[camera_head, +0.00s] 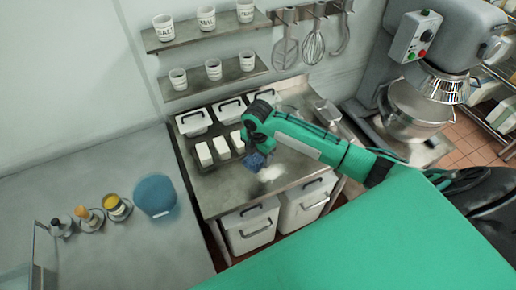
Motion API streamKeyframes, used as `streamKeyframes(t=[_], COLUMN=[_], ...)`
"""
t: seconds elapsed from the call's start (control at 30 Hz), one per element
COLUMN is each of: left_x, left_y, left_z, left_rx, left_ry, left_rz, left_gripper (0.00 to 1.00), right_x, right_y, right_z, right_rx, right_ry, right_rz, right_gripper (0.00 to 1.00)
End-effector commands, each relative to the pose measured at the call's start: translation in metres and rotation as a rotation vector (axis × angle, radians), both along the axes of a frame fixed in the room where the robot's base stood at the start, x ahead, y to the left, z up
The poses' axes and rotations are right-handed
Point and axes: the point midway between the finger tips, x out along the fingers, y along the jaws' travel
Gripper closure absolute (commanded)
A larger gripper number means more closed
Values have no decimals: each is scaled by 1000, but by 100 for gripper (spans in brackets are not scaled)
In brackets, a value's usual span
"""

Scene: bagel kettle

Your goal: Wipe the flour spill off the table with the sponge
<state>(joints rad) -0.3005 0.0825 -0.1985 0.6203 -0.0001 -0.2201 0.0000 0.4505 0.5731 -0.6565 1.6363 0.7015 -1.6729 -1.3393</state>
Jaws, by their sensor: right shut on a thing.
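A white flour spill (270,173) lies on the metal table (225,190), near its front edge. A blue sponge (257,160) is at the end of my right arm, just behind and left of the flour, and overlaps its edge in the picture. My right gripper (256,149) is shut on the sponge and points down at the table; its fingers are mostly hidden by the wrist. I cannot tell if the sponge touches the tabletop. My left gripper is not in view.
White lidded containers (194,122) and white blocks (204,154) stand behind and left of the sponge. A large mixer (415,105) stands at the right. A blue bowl (155,195) and small jars (118,207) sit on the left counter. Bins (250,228) are below the table.

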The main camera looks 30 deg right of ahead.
Motion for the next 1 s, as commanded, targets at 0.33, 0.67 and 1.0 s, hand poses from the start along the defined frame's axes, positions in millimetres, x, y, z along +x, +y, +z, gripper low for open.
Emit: streamKeyframes(t=[0.33, 0.67, 1.0], left_x=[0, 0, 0], left_y=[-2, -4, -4], left_z=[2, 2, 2], left_rx=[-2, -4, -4], left_ry=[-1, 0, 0], left_rz=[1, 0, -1], left_gripper=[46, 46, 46], right_x=[-1, -1, 0], right_y=[1, 1, 2], right_z=[-25, -46, -46], right_rx=[16, 14, 15], right_ry=[6, 4, 3], right_rz=[-8, -7, -5], right_gripper=[76, 76, 76])
